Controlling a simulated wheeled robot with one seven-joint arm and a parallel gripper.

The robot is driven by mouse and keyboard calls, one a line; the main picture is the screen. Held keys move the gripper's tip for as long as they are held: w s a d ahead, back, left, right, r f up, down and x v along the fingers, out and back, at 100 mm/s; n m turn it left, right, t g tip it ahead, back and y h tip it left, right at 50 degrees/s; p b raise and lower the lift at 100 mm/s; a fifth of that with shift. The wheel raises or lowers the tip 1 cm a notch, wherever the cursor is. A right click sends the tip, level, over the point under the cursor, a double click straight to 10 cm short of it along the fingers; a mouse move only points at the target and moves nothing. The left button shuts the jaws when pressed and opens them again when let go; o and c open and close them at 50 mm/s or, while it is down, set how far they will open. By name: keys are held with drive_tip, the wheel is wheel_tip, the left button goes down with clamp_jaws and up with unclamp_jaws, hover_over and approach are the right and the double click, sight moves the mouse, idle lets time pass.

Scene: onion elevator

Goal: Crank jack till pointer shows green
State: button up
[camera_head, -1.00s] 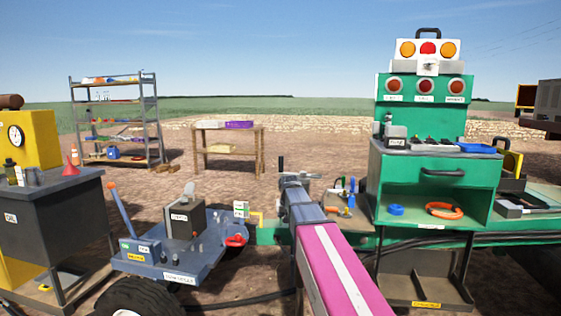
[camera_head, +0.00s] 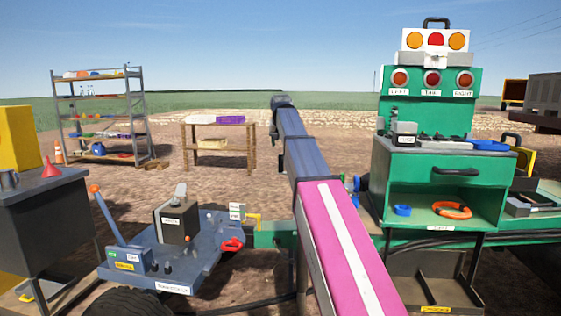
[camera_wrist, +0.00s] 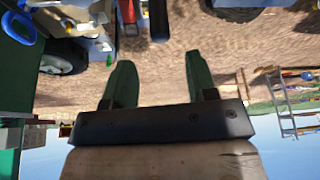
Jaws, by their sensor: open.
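I cannot make out the jack or its pointer for certain. A blue-grey trailer deck (camera_head: 190,262) stands low at centre left in the head view, with a small white-and-green sign (camera_head: 237,211), a yellow bent bar (camera_head: 254,219) and a red handle (camera_head: 232,245) at its right end. I cannot tell whether the bar is a crank. My gripper (camera_wrist: 158,75) shows in the upside-down wrist view, its two green fingers apart with only ground between them. Its fingertips are not clear in the head view, where my raised arm hides part of the green beam.
A green cabinet (camera_head: 384,190) with an orange ring (camera_head: 452,210) stands close right of my arm. A dark bench (camera_head: 40,235) is at left. A shelf rack (camera_head: 142,110) and a wooden table (camera_head: 185,150) stand behind, with bare ground between.

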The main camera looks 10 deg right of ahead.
sight(281, 159)
drive_tip(key=x, duration=0.9)
drive_tip(key=shift+w+f, duration=0.15)
drive_tip(key=shift+f, duration=0.25)
clamp_jaws()
drive_tip(key=w+d+m+g+h, duration=0.1)
drive_tip(key=w+d+m+h, duration=0.1)
drive_tip(key=w+d+m, duration=0.3)
drive_tip(key=shift+w+d+m+h, duration=0.2)
drive_tip(key=shift+d+m+h, duration=0.2)
drive_tip(key=shift+d+m, duration=0.55)
